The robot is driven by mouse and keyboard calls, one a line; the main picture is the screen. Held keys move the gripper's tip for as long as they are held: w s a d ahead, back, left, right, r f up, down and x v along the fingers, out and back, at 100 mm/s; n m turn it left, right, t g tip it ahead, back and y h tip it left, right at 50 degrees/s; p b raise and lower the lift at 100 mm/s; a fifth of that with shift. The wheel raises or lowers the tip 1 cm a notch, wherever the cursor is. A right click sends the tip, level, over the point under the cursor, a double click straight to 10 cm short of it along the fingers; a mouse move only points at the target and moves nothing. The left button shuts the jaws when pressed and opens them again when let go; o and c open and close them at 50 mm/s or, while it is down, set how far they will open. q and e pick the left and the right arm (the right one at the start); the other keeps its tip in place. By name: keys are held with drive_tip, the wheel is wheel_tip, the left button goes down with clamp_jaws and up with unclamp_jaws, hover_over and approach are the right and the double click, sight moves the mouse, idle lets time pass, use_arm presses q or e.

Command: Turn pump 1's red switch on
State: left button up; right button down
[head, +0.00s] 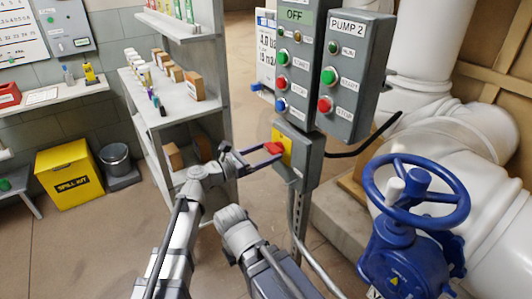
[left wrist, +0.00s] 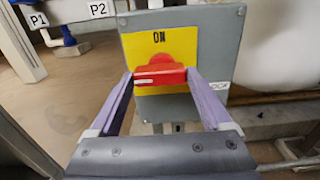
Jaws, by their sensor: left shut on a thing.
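The red switch (head: 273,148) sits on a yellow plate (head: 287,158) on the front of a grey box (head: 305,160), below the button panels. In the left wrist view the red switch (left wrist: 160,70) lies with its handle across the picture, under the word ON on the yellow plate (left wrist: 175,45). My left gripper (head: 268,152) has its two fingers on either side of the handle, touching its ends; it also shows in the left wrist view (left wrist: 159,76). It is shut on the switch. My right gripper is not in view.
Above the box are a panel with an OFF sign (head: 296,15) and a PUMP 2 panel (head: 348,75). A blue handwheel (head: 455,215) and white pipes (head: 420,130) stand at right. A grey shelf (head: 205,55) is at left, with a yellow spill kit (head: 68,178) beyond.

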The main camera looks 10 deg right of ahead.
use_arm(q)
drive_tip(key=shift+m, duration=0.3)
drive_tip(key=m, duration=0.3)
drive_tip(key=shift+m, duration=0.4)
drive_tip(key=m, duration=0.4)
drive_tip(key=shift+r+m, duration=0.1)
drive_tip(key=shift+m, duration=0.2)
drive_tip(key=m, duration=0.4)
drive_tip(key=shift+s, duration=0.1)
drive_tip(key=m, duration=0.4)
drive_tip(key=shift+m, duration=0.3)
drive_tip(key=shift+s+m, duration=0.1)
drive_tip(key=shift+m, duration=0.2)
drive_tip(key=o, duration=1.2)
drive_tip(key=shift+c, duration=0.2)
